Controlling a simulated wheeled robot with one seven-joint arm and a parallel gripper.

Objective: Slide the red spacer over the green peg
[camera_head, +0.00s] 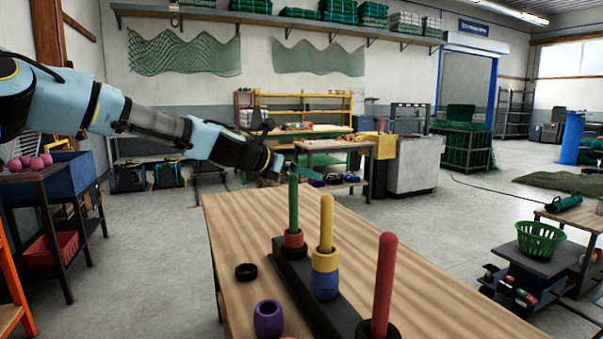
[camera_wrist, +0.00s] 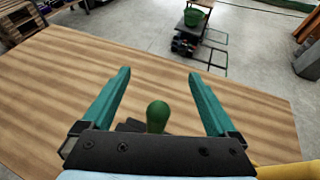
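The green peg (camera_head: 293,200) stands upright at the far end of a long black base (camera_head: 310,293). The red spacer (camera_head: 294,239) is around the lower part of this peg, low by the base; a darker band shows beneath it. My gripper (camera_head: 303,178) is beside the peg's top in the head view. In the wrist view my gripper (camera_wrist: 159,76) has its two teal fingers wide apart, with nothing held. The rounded top of the green peg (camera_wrist: 157,113) shows between the fingers, near the palm. The red spacer is hidden in the wrist view.
The yellow peg (camera_head: 326,220) carries yellow and blue spacers. The red peg (camera_head: 385,275) stands nearest, with a black ring at its foot. A black ring (camera_head: 246,271) and a purple spacer (camera_head: 268,318) lie on the wooden table (camera_head: 430,285). The table's right side is clear.

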